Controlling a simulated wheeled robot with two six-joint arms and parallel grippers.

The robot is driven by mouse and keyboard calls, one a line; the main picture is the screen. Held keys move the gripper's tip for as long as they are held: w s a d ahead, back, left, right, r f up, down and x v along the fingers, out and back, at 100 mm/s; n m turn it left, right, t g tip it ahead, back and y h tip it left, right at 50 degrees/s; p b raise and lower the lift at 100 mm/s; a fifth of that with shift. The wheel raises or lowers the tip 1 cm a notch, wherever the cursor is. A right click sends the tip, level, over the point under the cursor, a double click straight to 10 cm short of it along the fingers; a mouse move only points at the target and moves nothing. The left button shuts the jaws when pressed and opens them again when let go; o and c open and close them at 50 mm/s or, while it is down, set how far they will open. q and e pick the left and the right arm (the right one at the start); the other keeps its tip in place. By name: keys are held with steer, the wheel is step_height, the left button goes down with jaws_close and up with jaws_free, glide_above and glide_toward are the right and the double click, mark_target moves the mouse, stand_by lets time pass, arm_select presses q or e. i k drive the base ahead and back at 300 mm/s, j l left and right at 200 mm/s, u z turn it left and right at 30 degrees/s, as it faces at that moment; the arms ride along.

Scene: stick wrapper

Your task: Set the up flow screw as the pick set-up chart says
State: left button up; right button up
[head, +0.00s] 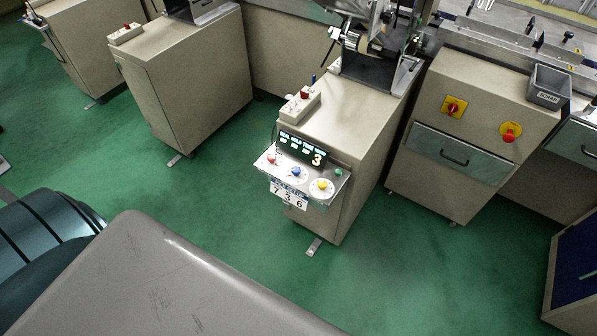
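A small control shelf (333,192) juts from the front of the middle beige cabinet (350,130). It carries a red knob (271,158), a blue knob (296,171) and a yellow knob (322,184) on a pale round dial. A small green button (338,172) sits at its right end. The dark display (302,148) above has small green text, too small to read surely, and a large yellow 3. A white chart card (288,194) hangs below and reads 7, 3, 6. I cannot tell which knob is the up flow screw. Neither gripper shows.
A control box with a red button (300,103) sits on the cabinet top. The right cabinet has a yellow-and-red switch (453,107) and a red stop button (510,131). Green floor (200,210) is clear before the cabinets. Dark slatted objects (40,235) stand at lower left.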

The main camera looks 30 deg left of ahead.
mark_target(296, 170)
steer(key=i+l+u, duration=0.1)
steer(key=u, duration=0.35)
steer(key=i+l+u, duration=0.1)
steer(key=u, duration=0.35)
steer(key=l+u, duration=0.25)
steer(key=u, duration=0.2)
